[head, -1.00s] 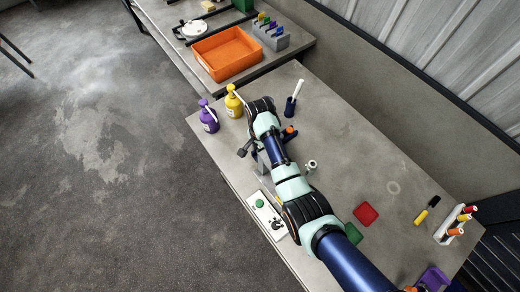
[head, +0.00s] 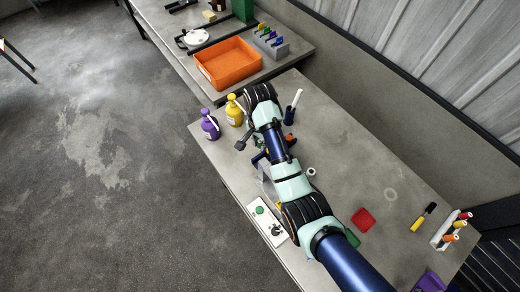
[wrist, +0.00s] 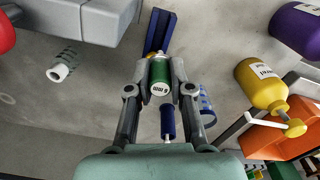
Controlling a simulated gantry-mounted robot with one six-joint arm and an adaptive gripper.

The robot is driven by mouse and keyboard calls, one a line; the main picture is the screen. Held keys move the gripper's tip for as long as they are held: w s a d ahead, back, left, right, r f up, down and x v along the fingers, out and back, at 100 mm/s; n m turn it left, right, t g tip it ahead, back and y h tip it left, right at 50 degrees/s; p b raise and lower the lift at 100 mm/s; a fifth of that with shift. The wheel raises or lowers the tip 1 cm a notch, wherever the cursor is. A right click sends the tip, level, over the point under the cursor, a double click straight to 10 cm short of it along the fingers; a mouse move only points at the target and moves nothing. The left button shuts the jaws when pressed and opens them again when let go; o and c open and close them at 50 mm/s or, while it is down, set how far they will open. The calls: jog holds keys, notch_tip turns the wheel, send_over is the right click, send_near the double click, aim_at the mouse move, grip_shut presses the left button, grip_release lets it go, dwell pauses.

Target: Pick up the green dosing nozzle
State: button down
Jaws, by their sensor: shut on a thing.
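The green dosing nozzle (wrist: 160,80) is a short green cylinder with a white printed label and a pale metallic collar. In the wrist view it lies between the two fingers of my gripper (wrist: 160,68), which are shut on it. A blue stand (wrist: 169,28) shows just beyond it, and a small dark blue piece (wrist: 167,122) shows below it. I cannot tell from this view whether the nozzle touches the stand. In the head view my arm hides most of the gripper and the nozzle.
Purple (head: 209,125) and yellow (head: 234,112) bottles stand left of my wrist. A blue holder with a white stick (head: 290,112) stands to the right. An orange bin (head: 228,62) is on the far table.

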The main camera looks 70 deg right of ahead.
notch_tip(320, 180, up, 10)
jog(key=p, duration=0.7)
